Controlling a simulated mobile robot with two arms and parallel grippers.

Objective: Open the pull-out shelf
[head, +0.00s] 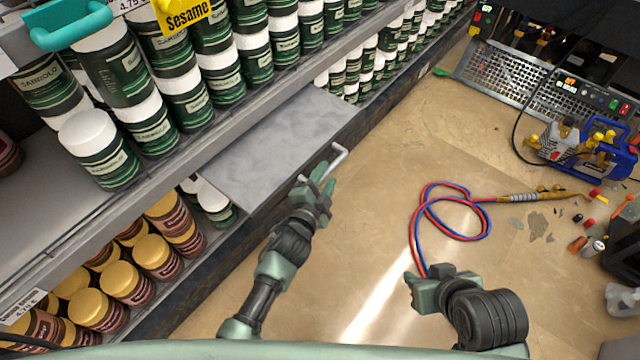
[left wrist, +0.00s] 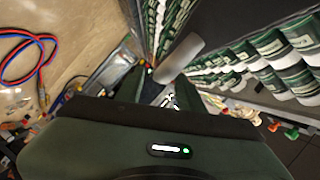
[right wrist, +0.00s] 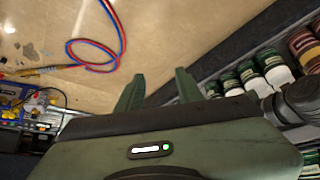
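The pull-out shelf (head: 285,140) is a flat, bare grey panel in the rack. It extends past the rack edge above it, over the aisle side. A pale bar handle (head: 340,157) is on its front edge; the handle also shows in the left wrist view (left wrist: 184,58). My left gripper (head: 323,177) is at the handle, with its fingers apart and the near end of the bar at the gap between the fingertips. I cannot tell whether they touch it. My right gripper (head: 414,283) is open and empty over the floor, away from the shelf.
Green-labelled jars (head: 180,95) fill the rack above, and gold-lidded jars (head: 155,255) stand below. A red and blue hose (head: 450,228) lies on the floor at right. A blue-framed device (head: 590,145) and small debris lie further right. The floor between is clear.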

